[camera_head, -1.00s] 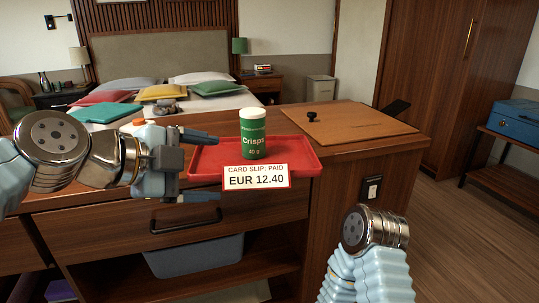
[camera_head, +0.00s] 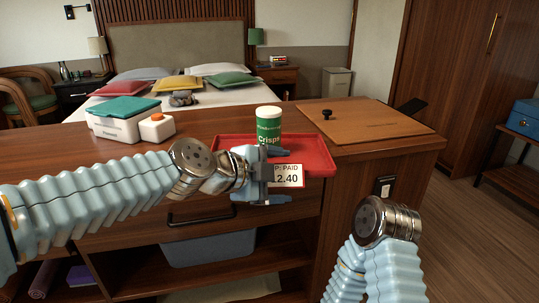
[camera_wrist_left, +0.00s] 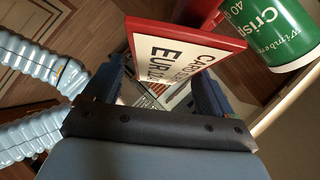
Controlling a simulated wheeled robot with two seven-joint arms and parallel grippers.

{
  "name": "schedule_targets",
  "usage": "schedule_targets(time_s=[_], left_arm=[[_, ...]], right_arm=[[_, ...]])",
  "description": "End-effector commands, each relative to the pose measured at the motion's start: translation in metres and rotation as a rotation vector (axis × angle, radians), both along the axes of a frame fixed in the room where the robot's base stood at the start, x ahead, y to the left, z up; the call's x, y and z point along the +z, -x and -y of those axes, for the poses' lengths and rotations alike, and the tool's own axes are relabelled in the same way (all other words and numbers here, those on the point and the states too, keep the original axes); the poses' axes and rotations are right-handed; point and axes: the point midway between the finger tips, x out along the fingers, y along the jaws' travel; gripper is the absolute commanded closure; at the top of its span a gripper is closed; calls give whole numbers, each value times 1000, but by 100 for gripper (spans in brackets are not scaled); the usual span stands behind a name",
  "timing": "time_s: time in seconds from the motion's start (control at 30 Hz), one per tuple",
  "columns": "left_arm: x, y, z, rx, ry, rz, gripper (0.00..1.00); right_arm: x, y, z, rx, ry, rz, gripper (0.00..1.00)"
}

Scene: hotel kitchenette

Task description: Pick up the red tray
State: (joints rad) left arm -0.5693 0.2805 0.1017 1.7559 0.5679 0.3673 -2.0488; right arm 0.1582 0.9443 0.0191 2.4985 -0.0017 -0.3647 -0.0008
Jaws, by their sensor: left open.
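The red tray (camera_head: 322,153) lies on the wooden counter, partly hidden behind my left gripper. A green and white Crisps can (camera_head: 268,125) stands on it; the can also shows in the left wrist view (camera_wrist_left: 278,30). My left gripper (camera_head: 287,175) is open at the front edge of the tray, over part of the sign. In the left wrist view the sign (camera_wrist_left: 180,52) is in front of and between the open fingers (camera_wrist_left: 158,88); I cannot tell whether they touch. My right gripper is out of view.
A white box with a teal lid (camera_head: 122,117) and an orange-topped white block (camera_head: 156,128) stand on the counter at left. A wooden board with a black knob (camera_head: 375,122) lies right of the tray. A drawer handle (camera_head: 200,218) is below the counter.

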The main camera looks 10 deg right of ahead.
Motion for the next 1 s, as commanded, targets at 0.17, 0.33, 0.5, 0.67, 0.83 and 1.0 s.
schedule_targets(time_s=[0.17,0.33,0.5,0.67,0.83,1.0], left_arm=[[0,0,0,0,1,1,15],[0,0,0,1,1,0,39],[0,0,0,1,1,0,65],[0,0,0,1,1,0,90],[2,0,0,1,3,5,96],[4,0,0,1,3,4,96]], right_arm=[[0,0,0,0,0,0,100],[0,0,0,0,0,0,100],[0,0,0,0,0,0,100],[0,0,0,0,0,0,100],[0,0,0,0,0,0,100],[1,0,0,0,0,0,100]])
